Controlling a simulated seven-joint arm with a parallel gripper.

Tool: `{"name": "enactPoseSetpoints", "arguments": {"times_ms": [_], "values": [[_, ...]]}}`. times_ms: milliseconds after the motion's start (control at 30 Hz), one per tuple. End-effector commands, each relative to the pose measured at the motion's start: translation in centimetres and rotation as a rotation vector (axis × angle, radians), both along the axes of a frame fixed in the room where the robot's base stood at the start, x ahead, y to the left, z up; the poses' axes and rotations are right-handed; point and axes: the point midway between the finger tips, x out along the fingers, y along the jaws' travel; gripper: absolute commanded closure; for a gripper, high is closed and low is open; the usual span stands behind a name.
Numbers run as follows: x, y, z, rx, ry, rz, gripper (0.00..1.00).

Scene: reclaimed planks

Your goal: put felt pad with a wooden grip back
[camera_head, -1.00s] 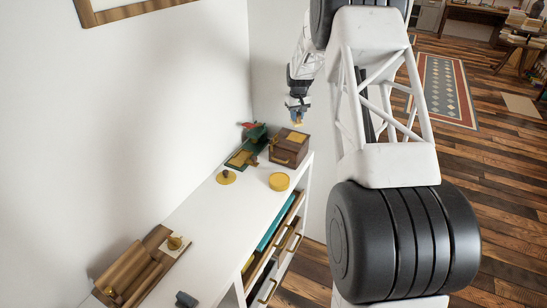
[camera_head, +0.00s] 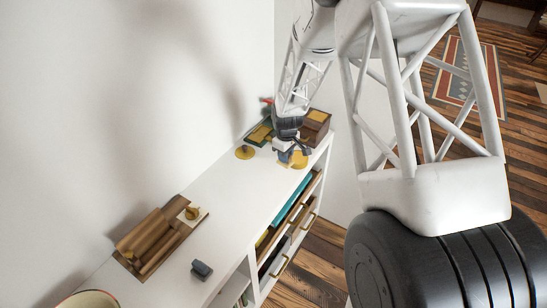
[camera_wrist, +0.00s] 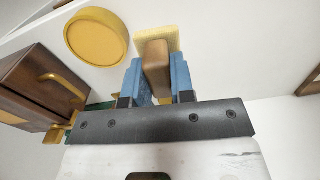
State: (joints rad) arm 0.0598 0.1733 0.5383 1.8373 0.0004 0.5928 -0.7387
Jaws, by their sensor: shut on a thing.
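My gripper (camera_wrist: 154,88) has its two blue fingers shut on the brown wooden grip of the felt pad (camera_wrist: 154,56). The pad's yellow felt end (camera_wrist: 170,38) shows past the fingertips in the wrist view. In the head view my gripper (camera_head: 286,157) is low over the far part of the white cabinet top (camera_head: 215,200), beside a yellow round disc (camera_head: 301,160). The held pad is small there and partly hidden by the gripper. I cannot tell whether the pad touches the top.
A dark wooden box (camera_head: 317,126) and a green-and-yellow item (camera_head: 260,132) stand at the far end. A wooden tray (camera_head: 150,245) and a grey object (camera_head: 202,270) are nearer. The middle is clear.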

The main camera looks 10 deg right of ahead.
Motion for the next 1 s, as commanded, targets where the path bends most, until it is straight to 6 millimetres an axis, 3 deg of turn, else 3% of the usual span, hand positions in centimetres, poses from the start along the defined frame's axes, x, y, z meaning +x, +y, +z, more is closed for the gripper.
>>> {"name": "enactPoseSetpoints", "arguments": {"times_ms": [100, 333, 767, 1000], "values": [[-2.4, 1.4, -0.8, 0.000, 0.000, 0.056, 0.99], [-4.3, 2.4, -1.5, 0.000, 0.000, 0.105, 0.99], [-4.2, 2.4, -1.5, 0.001, -0.001, 0.107, 0.99], [-2.4, 2.3, -1.7, 0.000, 0.000, 0.107, 0.99]]}}
